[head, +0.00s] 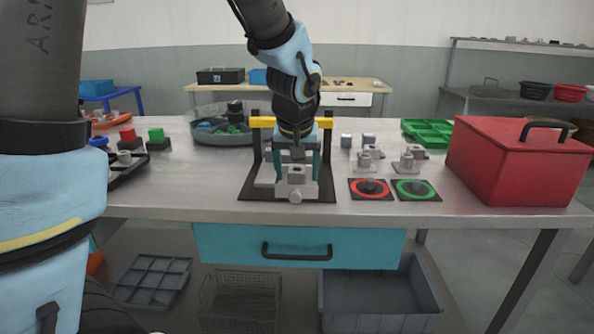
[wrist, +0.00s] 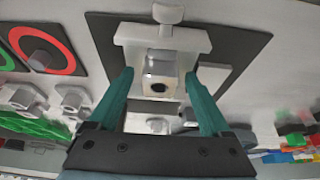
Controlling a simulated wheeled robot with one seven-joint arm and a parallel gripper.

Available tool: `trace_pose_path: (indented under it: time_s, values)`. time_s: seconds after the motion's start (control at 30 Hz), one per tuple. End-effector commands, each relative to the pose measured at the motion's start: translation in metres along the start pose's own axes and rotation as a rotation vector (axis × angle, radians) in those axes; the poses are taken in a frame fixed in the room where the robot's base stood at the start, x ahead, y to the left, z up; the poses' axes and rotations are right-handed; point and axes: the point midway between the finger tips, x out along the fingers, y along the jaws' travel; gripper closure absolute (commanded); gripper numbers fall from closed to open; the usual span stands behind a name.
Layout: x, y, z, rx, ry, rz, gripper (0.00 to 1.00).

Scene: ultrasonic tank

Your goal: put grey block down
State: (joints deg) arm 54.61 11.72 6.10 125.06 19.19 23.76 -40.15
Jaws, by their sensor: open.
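A small grey block (head: 296,174) with a dark round hole sits on a light grey fixture (head: 312,190) on a black base plate (head: 256,193). In the wrist view the grey block (wrist: 159,68) shows between the two teal fingertips, with a gap on each side. My gripper (head: 298,166) points down over the fixture, its fingers apart; it also shows open in the wrist view (wrist: 159,76). The block's underside is hidden, so its exact seating cannot be told.
A yellow crossbar (head: 262,122) on black posts stands close behind my gripper. Several small grey parts stand behind the pads. Bare tabletop lies left of the base plate.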

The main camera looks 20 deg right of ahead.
Motion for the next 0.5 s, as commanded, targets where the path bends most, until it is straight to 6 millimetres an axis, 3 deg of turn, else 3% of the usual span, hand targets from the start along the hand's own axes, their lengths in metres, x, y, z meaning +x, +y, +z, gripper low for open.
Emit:
trace_pose_path:
  time_s: [0.27,0.5]
  values:
    - [-0.006,0.000,-0.002,0.000,0.002,0.001,0.18]
    - [-0.050,0.001,-0.003,-0.002,0.007,0.004,0.18]
